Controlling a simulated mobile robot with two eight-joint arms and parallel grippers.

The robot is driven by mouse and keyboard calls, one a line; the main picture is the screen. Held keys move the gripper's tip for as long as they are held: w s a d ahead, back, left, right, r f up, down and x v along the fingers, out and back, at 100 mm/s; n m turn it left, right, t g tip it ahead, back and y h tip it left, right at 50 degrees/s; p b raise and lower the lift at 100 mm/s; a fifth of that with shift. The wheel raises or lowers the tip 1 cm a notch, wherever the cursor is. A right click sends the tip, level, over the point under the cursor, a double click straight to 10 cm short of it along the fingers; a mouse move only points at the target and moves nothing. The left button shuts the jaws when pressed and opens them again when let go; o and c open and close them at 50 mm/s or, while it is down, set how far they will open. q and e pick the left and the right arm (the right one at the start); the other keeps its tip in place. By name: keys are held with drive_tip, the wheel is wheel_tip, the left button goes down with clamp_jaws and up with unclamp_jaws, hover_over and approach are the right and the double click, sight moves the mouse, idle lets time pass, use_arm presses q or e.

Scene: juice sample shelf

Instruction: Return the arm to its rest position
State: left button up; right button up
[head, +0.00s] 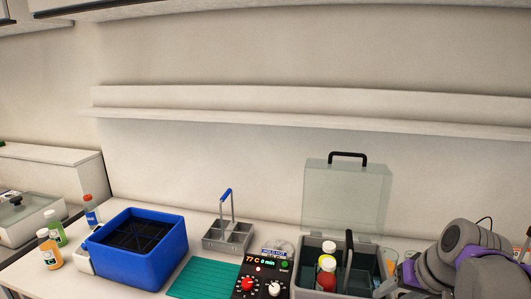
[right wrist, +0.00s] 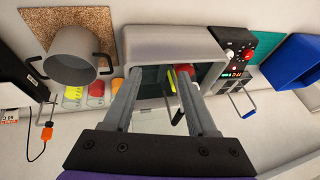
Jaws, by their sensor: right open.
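My right arm (head: 465,255) comes in at the right of the head view. In the right wrist view my right gripper (right wrist: 158,80) is open, its two grey fingers apart with nothing held between them. The fingers point toward a grey box (right wrist: 165,47), and I cannot tell how far above it they are. My left gripper is not in view.
A blue crate (head: 160,262), a metal caddy (head: 228,238), a green mat (head: 203,280) and a control unit (head: 262,275) stand left of the box. Several bottles (head: 50,250) stand at far left. A grey pot (right wrist: 75,60) shows in the wrist view. The wall shelf (head: 300,118) is bare.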

drive_tip(key=s+a+f+n, duration=0.1)
drive_tip(key=s+a+f, duration=0.2)
drive_tip(key=f, duration=0.4)
drive_tip(key=s+a+f+n+h, duration=0.1)
drive_tip(key=s+a+f, duration=0.2)
drive_tip(key=s+f, duration=0.2)
drive_tip(key=s+a+f, duration=0.3)
drive_tip(key=s+f, duration=0.2)
drive_tip(key=f, duration=0.4)
drive_tip(key=shift+f+n+h, duration=0.3)
drive_tip(key=shift+n, duration=0.1)
